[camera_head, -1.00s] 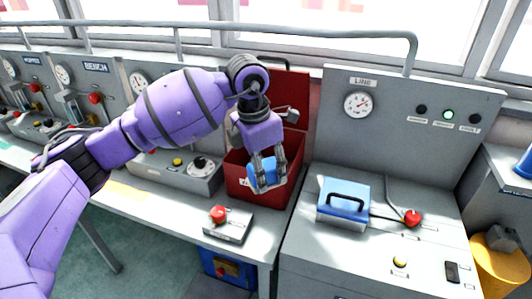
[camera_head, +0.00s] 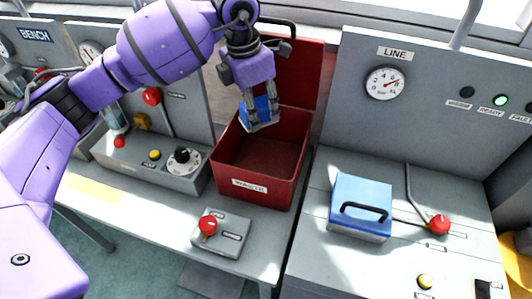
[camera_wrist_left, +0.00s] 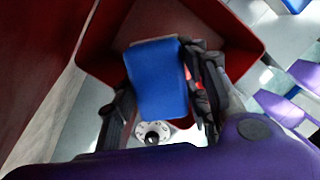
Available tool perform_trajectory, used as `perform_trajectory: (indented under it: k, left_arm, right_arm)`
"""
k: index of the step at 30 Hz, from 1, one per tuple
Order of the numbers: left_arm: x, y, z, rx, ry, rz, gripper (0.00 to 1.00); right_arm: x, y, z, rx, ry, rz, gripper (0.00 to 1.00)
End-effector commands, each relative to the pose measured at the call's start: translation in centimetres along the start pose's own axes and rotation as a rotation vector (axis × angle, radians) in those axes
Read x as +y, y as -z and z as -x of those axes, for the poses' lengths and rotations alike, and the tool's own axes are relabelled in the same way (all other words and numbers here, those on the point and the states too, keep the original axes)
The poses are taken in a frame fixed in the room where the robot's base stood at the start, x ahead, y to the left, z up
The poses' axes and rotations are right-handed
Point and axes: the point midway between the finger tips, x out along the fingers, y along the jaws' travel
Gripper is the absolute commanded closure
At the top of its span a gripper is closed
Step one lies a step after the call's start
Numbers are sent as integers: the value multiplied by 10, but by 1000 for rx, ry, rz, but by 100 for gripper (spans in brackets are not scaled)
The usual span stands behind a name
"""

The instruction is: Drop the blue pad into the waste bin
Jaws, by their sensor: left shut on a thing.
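The blue pad (camera_head: 258,110) is held between the fingers of my left gripper (camera_head: 260,122), which is shut on it. The pad also shows large in the left wrist view (camera_wrist_left: 158,80), between the two dark fingers (camera_wrist_left: 160,105). The waste bin (camera_head: 252,187) is a red open box with a white label on its front and a raised red lid at the back. In the head view the gripper and pad are over the bin's back left part. The bin's red wall (camera_wrist_left: 225,30) also shows in the left wrist view. My right gripper is not in view.
A grey box with a red knob (camera_head: 208,225) stands in front of the bin. A control box with a dial (camera_head: 183,157) is left of it. A blue-lidded box with a black handle (camera_head: 361,205) sits on the right console, beside a red knob (camera_head: 439,224).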

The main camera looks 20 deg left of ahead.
Motion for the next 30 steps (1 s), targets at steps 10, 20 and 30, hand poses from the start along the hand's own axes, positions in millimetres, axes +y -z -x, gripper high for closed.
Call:
perform_trajectory:
  k: [10, 20, 30]
  left_arm:
    - [-1, 6, -35, 5, 5, 1, 93]
    - [0, 9, -59, 0, 1, 1, 93]
    - [0, 9, -58, -1, -1, 1, 43]
  right_arm:
    - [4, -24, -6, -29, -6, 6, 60]
    - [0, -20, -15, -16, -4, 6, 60]
    - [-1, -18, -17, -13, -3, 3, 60]
